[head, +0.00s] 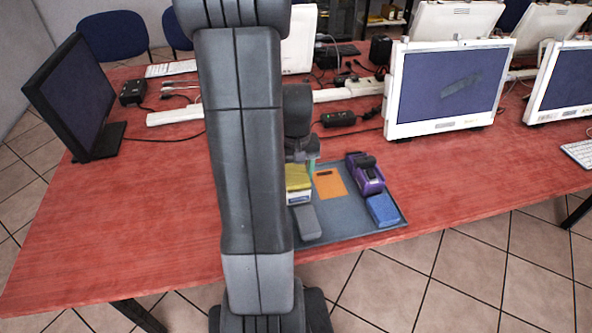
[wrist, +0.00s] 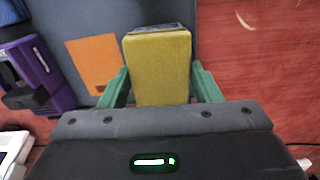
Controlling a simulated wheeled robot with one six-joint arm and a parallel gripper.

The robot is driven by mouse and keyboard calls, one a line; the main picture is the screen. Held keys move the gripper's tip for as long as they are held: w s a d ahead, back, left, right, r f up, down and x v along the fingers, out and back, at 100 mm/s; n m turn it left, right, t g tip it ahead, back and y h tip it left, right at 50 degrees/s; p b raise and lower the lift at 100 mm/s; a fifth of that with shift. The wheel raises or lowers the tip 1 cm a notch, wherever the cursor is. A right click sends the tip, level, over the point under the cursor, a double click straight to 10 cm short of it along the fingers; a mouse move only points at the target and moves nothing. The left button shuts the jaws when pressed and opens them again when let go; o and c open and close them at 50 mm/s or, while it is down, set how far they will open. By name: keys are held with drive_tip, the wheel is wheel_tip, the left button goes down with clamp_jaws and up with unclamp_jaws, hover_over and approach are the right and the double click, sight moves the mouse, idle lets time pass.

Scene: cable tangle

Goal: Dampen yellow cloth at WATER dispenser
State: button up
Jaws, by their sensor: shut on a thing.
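My gripper (wrist: 160,84) has its green fingers on both sides of the yellow cloth (wrist: 160,68), a folded block, and is shut on it. In the head view the yellow cloth (head: 298,178) is at the left part of the grey tray (head: 345,229), partly behind my arm. My gripper (head: 309,165) is mostly hidden there. A pale box with a dark label (head: 299,197) shows just under the cloth; I cannot read the label or tell whether they touch. No readable WATER mark shows. A purple device with a black top (head: 367,176) stands at the tray's right.
An orange sheet (head: 328,184) lies mid-tray. A grey block (head: 306,222) is at the tray's front left and a blue block (head: 383,210) at its front right. Monitors (head: 450,88) and cables stand behind. The red table (head: 130,220) is clear at front left.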

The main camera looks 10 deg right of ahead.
sight(296, 173)
drive_tip(key=shift+r+p, duration=2.8)
drive_tip(key=shift+r, duration=0.65)
